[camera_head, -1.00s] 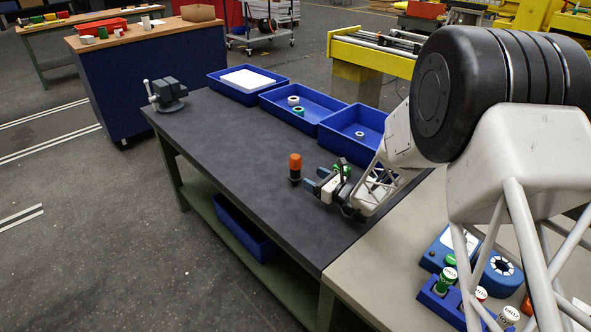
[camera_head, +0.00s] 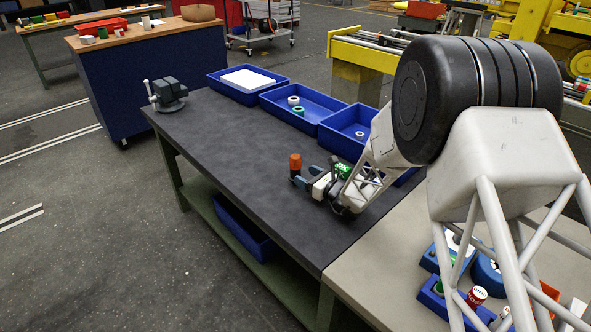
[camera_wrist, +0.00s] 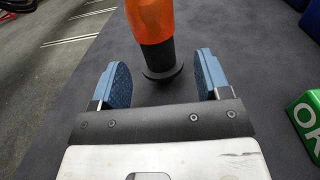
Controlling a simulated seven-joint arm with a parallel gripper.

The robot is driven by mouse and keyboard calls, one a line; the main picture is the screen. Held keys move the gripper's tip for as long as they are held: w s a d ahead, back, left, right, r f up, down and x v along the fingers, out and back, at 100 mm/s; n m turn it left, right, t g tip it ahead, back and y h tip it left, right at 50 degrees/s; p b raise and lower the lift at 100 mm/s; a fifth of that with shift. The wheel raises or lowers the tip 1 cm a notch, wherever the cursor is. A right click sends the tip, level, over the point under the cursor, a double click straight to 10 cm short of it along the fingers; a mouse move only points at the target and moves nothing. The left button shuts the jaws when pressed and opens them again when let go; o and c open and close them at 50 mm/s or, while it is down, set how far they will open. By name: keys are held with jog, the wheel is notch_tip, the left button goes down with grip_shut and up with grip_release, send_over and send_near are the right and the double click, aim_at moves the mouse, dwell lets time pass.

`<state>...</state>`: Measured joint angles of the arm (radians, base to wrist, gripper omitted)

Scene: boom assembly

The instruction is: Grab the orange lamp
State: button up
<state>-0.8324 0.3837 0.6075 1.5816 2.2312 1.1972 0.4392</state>
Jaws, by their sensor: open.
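The orange lamp (camera_head: 295,161) stands upright on the dark table, with an orange top and a black base. In the wrist view the lamp (camera_wrist: 153,22) is just ahead of my gripper (camera_wrist: 162,82), roughly centred between the two blue-padded fingers. My gripper (camera_head: 313,177) is open and low over the table, close to the lamp. The black base lies just past the fingertips or at their level; I cannot tell exactly which. The lamp's top is cut off in the wrist view.
A green block with white letters (camera_wrist: 306,120) lies right of my gripper. Blue trays (camera_head: 303,104) line the table's back edge, and a small vise (camera_head: 166,92) sits at the far left corner. The table's middle and left are clear.

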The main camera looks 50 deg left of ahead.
aim_at(296, 171)
jog(key=shift+a, duration=0.1)
jog(key=shift+s+a+f, duration=0.1)
jog(key=shift+s+a, duration=0.1)
jog(key=shift+a, duration=1.05)
jog(key=shift+s+a, duration=0.15)
jog(key=shift+a, duration=1.05)
jog(key=shift+c, duration=0.3)
jog(key=c, duration=1)
